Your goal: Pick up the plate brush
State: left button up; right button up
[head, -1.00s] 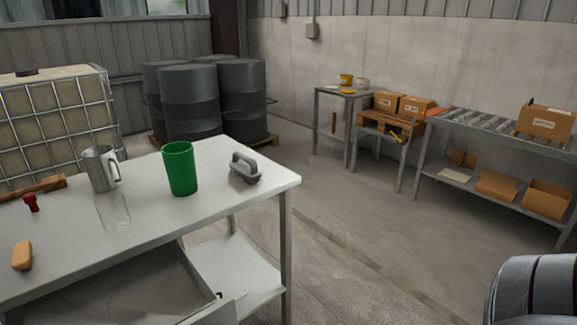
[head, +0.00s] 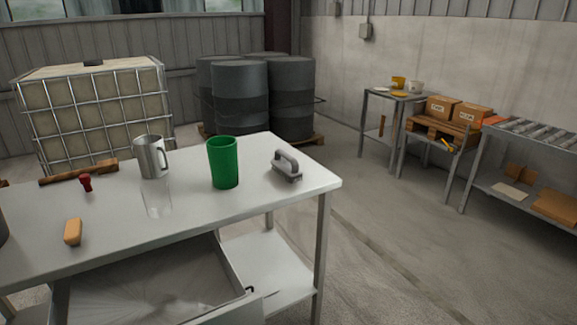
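A grey brush with a raised loop handle (head: 287,167) lies near the right end of the white table, and it looks like the plate brush. It stands apart from the green cup (head: 223,164) on its left. Neither of my grippers is in the head view.
The white table (head: 255,213) also holds a metal jug (head: 151,158), a clear glass (head: 157,198), a red-handled stamp-like item (head: 86,183), a tan block (head: 73,232) and a wooden piece (head: 80,172). An open drawer (head: 150,285) juts out below. Floor right of the table is clear.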

aim_at(288, 165)
jog(key=i+l+u, duration=0.25)
jog(key=l+u, duration=0.2)
jog(key=i+l+u, duration=0.2)
jog(key=l+u, duration=0.2)
jog(key=l, duration=0.15)
jog(key=i+l+u, duration=0.1)
jog(key=l+u, duration=0.8)
jog(key=l, duration=0.25)
jog(key=k+l+u, duration=0.1)
jog(key=l+u, duration=0.35)
jog(key=l, duration=0.15)
